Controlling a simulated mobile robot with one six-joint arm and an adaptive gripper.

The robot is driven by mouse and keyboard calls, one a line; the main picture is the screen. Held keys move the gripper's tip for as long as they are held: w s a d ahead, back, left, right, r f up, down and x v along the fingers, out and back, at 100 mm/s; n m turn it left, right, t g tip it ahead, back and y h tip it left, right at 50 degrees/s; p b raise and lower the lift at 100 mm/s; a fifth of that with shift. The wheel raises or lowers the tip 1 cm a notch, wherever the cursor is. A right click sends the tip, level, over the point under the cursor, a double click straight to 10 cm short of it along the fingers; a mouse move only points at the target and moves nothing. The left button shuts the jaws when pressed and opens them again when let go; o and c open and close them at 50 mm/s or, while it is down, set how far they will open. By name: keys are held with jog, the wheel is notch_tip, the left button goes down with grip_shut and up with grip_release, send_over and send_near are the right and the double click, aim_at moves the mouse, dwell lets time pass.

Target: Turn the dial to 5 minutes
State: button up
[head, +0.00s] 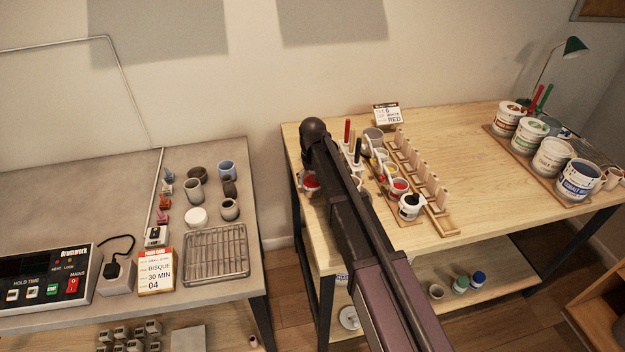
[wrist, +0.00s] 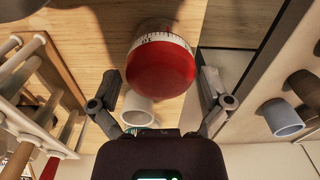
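A round red dial (wrist: 160,68) with a white band of tick marks and numbers shows in the wrist view; I cannot read the numbers surely. My gripper (wrist: 160,82) is open, with one finger on each side of the dial. Clear gaps show between the fingers and the dial in this view, and nothing is held. In the head view a bit of the red dial (head: 309,181) shows at the left end of the right table, under my wrist. My arm hides most of that area, and the fingers cannot be made out there.
A pale cup (wrist: 137,108) stands close to the dial. Brushes, small pots and a card (head: 387,114) are right of my arm. A control box (head: 45,275) and cups stand on the left table.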

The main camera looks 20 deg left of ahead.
aim_at(313, 178)
jog(key=shift+n, duration=0.5)
jog(key=n, duration=0.3)
jog(key=shift+n, duration=0.3)
jog(key=shift+r, duration=0.2)
notch_tip(313, 178, up, 13)
jog(key=p, duration=1.3)
jog(key=shift+r+p, duration=0.2)
jog(key=shift+p, duration=0.2)
jog(key=s+d+f+m+b, duration=0.2)
jog(key=d+m, duration=0.1)
jog(key=d, duration=0.9)
jog(key=s+d+f+m+b, duration=0.1)
jog(key=s+d+m, duration=0.15)
jog(key=d, duration=0.95)
jog(key=s+d+f+m+b, duration=0.1)
jog(key=s+d+m, duration=0.2)
jog(key=s+d, duration=0.3)
jog(key=s+d+f+m+b, duration=0.2)
jog(key=s+d, duration=0.4)
jog(key=d, duration=0.6)
jog(key=shift+s+d+f+m, duration=0.15)
jog(key=shift+d+m, duration=0.25)
jog(key=shift+m, duration=0.25)
